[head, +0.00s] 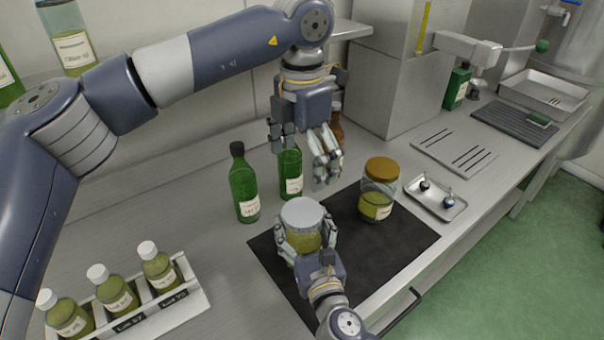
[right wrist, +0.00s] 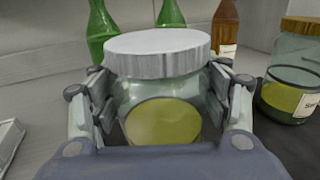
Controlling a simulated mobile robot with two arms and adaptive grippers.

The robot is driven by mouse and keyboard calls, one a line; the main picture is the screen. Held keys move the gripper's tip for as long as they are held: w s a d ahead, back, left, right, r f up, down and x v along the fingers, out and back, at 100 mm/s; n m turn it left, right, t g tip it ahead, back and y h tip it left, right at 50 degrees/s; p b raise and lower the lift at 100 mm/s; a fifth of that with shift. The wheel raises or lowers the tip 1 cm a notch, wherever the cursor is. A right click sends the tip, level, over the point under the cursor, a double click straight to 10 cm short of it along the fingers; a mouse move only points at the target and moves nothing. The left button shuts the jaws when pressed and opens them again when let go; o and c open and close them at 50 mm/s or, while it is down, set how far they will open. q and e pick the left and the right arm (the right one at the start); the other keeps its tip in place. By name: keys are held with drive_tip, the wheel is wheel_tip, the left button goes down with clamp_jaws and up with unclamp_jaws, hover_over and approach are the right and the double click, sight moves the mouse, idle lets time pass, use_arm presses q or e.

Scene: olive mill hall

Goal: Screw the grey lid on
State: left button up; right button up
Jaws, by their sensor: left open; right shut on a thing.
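The grey lid (head: 302,214) sits on top of a glass jar (head: 303,241) of yellow-green oil on the black mat (head: 268,256). In the right wrist view the lid (right wrist: 158,52) covers the mouth of the jar (right wrist: 160,118) and looks about level; whether its thread is engaged cannot be told. My right gripper (head: 306,245) is shut around the jar's sides below the lid; its fingers also show in the right wrist view (right wrist: 166,100). My left gripper (head: 303,165) is open and empty, above and behind the lid, apart from it.
A second jar with a tan lid (head: 380,170) stands on the mat to the right. Green bottles (head: 243,186) stand behind the mat, and a brown bottle (right wrist: 226,26) stands behind the jars. A small metal tray (head: 436,198) lies right; a rack of sample bottles (head: 165,311) stands front left.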

drive_tip(key=o, duration=2.2)
drive_tip(key=shift+s, duration=0.1)
drive_tip(key=v, duration=1.1)
drive_tip(key=shift+s+d, duration=0.2)
drive_tip(key=shift+s, duration=0.2)
